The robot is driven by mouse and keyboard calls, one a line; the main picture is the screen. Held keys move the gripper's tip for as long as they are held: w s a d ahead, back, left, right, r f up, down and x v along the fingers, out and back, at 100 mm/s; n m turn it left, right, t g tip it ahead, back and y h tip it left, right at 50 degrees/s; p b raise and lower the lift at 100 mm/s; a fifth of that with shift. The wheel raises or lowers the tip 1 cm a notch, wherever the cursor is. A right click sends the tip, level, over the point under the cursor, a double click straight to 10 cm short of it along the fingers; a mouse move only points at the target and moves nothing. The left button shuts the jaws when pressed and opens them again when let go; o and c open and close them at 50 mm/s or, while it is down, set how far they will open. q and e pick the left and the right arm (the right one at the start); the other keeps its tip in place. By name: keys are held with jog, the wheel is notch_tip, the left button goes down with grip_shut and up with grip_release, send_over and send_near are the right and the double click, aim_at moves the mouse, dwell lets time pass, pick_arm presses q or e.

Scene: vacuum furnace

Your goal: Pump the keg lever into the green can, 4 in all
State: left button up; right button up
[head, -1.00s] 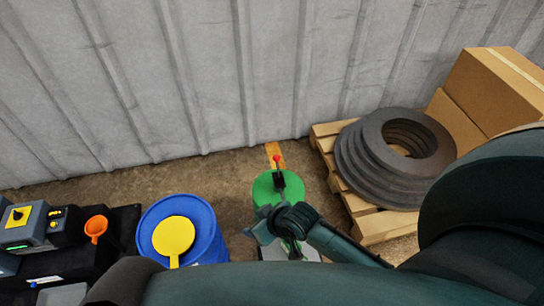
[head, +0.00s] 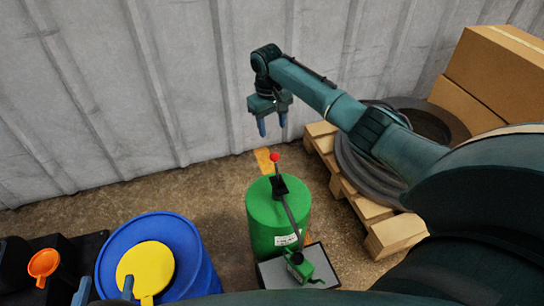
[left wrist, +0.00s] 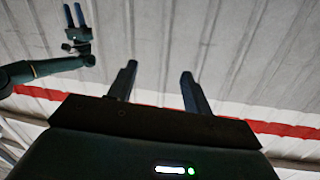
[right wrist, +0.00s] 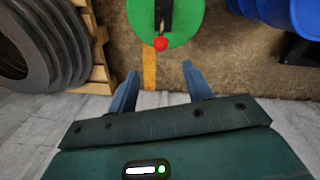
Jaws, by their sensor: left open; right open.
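The green keg (head: 265,222) stands upright on the floor by the wall. Its lever, tipped by a red knob (head: 275,157), rises at the top; the knob also shows in the right wrist view (right wrist: 160,44). A thin spout runs from the keg top toward the small green can (head: 315,265), which sits on a grey platform in front. My right gripper (head: 273,128) is open and empty, fingers down, beyond the keg near the wall, apart from the knob. My left gripper (head: 105,289) is open and empty at the lower left, by the blue drum; its fingers show in the left wrist view (left wrist: 158,85).
A blue drum (head: 205,272) with a yellow disc (head: 146,265) on top stands left of the keg. A wooden pallet (head: 395,235) with dark rings and cardboard boxes (head: 485,75) is at the right. The corrugated wall (head: 150,90) closes the back.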

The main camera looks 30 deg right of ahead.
aim_at(274, 154)
jog(key=f+b, duration=0.1)
jog(key=f, duration=0.2)
jog(key=f+b, duration=0.2)
jog(key=f, duration=0.2)
jog(key=f+b, duration=0.1)
jog(key=f, duration=0.3)
jog(key=shift+d+f, duration=0.15)
jog(key=shift+d, duration=0.2)
jog(key=shift+f+b, duration=0.4)
jog(key=shift+f, duration=0.05)
pick_arm(q)
jog(key=shift+s+d+m+t+h, duration=0.1)
jog(key=shift+d+m+t+h, duration=0.4)
jog(key=shift+d+t+h, duration=0.45)
jog(key=shift+a, duration=0.15)
pick_arm(e)
jog(key=shift+c, duration=0.4)
grip_shut()
